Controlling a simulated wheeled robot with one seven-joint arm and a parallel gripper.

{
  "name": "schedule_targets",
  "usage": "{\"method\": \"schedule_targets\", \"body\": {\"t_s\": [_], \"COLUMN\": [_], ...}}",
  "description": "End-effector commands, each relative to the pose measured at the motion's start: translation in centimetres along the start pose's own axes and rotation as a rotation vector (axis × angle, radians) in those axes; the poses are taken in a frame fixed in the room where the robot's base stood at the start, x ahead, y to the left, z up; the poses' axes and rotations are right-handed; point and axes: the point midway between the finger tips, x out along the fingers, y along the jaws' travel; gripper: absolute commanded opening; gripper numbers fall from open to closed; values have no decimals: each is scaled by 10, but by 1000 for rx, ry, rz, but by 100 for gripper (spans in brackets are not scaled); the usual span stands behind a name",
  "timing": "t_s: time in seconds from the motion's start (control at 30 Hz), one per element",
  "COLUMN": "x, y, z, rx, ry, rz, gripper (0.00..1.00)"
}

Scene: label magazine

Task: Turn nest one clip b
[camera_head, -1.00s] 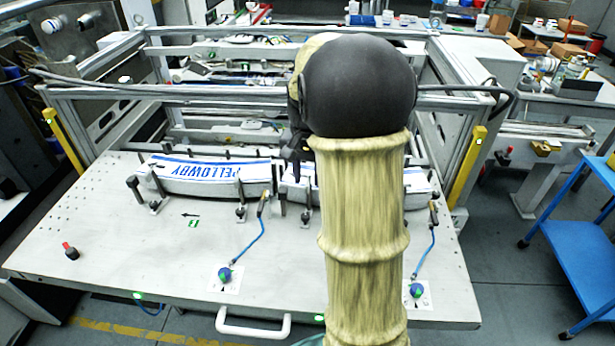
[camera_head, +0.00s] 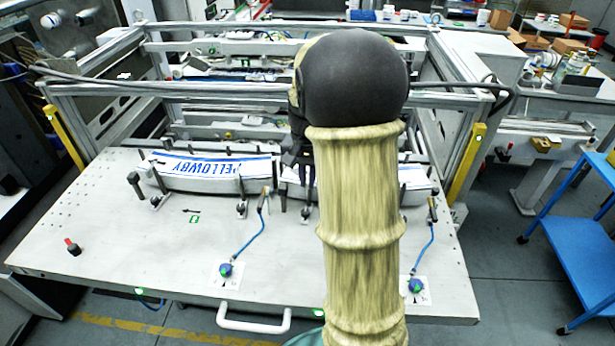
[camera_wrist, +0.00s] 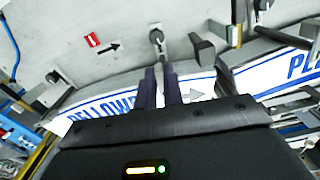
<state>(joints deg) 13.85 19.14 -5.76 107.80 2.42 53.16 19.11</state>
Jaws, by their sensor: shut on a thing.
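Two white label stacks with blue print lie along the table, the left stack (camera_head: 215,172) and the right stack (camera_head: 410,178). The right one, partly hidden by my arm in the head view, lies under my fingers in the wrist view (camera_wrist: 92,108). The exact contact is hard to see. Another clip (camera_wrist: 56,78) stands farther left along the same stack. The left stack's clips (camera_head: 155,203) (camera_head: 241,208) stand at its front edge.
A dark block post (camera_wrist: 202,48) stands close beside the fingers. A red sign (camera_wrist: 93,40) with a black arrow marks the table plate. Blue cables run to round knobs (camera_head: 225,270) (camera_head: 415,286). Metal frame rails stand behind. The front left plate is mostly clear.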

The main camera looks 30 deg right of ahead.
Motion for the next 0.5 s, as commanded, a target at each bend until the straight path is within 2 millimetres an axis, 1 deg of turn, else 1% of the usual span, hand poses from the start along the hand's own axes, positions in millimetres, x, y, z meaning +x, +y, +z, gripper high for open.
{"method": "schedule_targets", "body": {"t_s": [0.27, 0.5], "x": [0, 0], "y": [2, 5], "z": [-1, -2], "rx": [-93, -263], "ry": [3, 3], "rz": [0, 0], "gripper": [0, 0]}}
